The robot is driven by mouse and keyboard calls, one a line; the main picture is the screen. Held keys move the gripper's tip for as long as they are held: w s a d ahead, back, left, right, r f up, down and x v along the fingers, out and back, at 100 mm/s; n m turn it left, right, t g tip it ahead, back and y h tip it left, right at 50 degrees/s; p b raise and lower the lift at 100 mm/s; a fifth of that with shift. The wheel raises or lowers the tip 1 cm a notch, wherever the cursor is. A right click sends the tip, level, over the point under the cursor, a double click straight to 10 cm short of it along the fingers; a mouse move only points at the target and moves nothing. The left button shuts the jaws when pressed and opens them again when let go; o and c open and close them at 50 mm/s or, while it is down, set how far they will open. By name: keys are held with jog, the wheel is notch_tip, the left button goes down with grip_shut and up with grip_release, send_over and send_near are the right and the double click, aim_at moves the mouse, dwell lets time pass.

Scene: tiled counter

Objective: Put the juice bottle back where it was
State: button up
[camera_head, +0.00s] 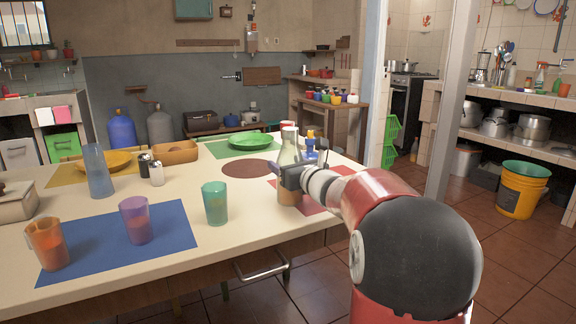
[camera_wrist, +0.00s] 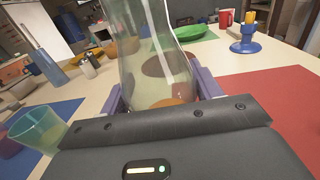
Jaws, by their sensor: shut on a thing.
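The juice bottle (camera_head: 289,152) is clear glass with an orange-brown lower part. It stands upright above the right part of the counter, at the edge of the red mat. My gripper (camera_head: 289,178) is shut on the bottle from the right. In the wrist view the bottle (camera_wrist: 155,60) fills the middle, with a finger on each side of it. I cannot tell whether the bottle's base touches the counter.
A teal cup (camera_head: 214,203) stands just left of the bottle. A blue candle holder (camera_head: 310,150) is behind it, and a green plate (camera_head: 250,141) lies farther back. Purple (camera_head: 135,220) and orange (camera_head: 46,244) cups stand on the blue mat (camera_head: 170,247). A bare strip separates the mats.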

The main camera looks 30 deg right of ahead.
jog(key=o, duration=1.4)
jog(key=shift+c, duration=0.2)
jog(key=s+d+b, duration=0.1)
jog(key=s, duration=1.1)
jog(key=s+a+f+n+g+y, duration=0.2)
jog(key=s+a+f+n+g, duration=0.2)
jog(key=a+n, duration=0.5)
jog(key=s+a+f+n+g+y, duration=0.35)
jog(key=a+n, duration=0.35)
jog(key=a, duration=0.3)
jog(key=s+f+n+g+h, duration=0.2)
jog(key=s+f+n+h, duration=0.1)
jog(key=s+n, duration=0.5)
jog(key=s+f+n+g+h, duration=0.3)
jog(key=s+f+n, duration=0.3)
jog(key=s+n, duration=0.3)
jog(key=shift+a+n+h, duration=0.2)
jog(key=shift+n+h, duration=0.35)
jog(key=shift+n, duration=0.45)
